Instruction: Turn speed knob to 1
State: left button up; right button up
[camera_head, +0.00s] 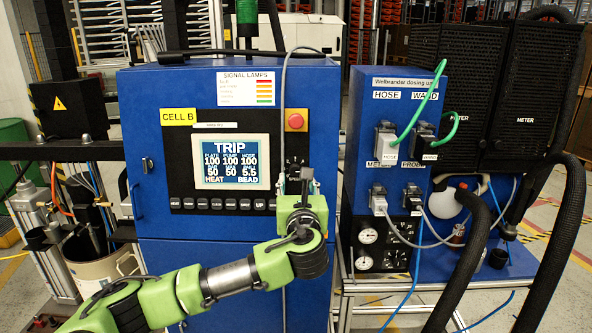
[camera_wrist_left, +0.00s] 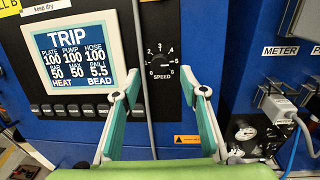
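The black speed knob (camera_wrist_left: 160,62) is on the dark panel of the blue cabinet, right of the display. White numbers ring it and "SPEED" is printed below. I cannot tell clearly which number it points to. In the head view the knob's area (camera_head: 294,163) is small and partly covered by my left gripper (camera_head: 295,184). In the left wrist view my left gripper (camera_wrist_left: 160,88) is open and empty. Its two green-padded fingers stand on either side below the knob, apart from it. My right gripper is in neither view.
The display (camera_head: 231,161) reads TRIP, above a row of black buttons (camera_head: 217,204). A red emergency button (camera_head: 296,120) sits above the knob. A grey cable (camera_head: 283,100) runs down the cabinet front near the knob. The dosing unit (camera_head: 360,150) stands at the right with hoses and cables.

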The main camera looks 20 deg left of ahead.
aim_at(295, 172)
pick_arm(q)
jog(key=x, duration=0.5)
jog(key=shift+p, duration=0.4)
jog(key=shift+s, duration=0.1)
jog(key=c, duration=1.1)
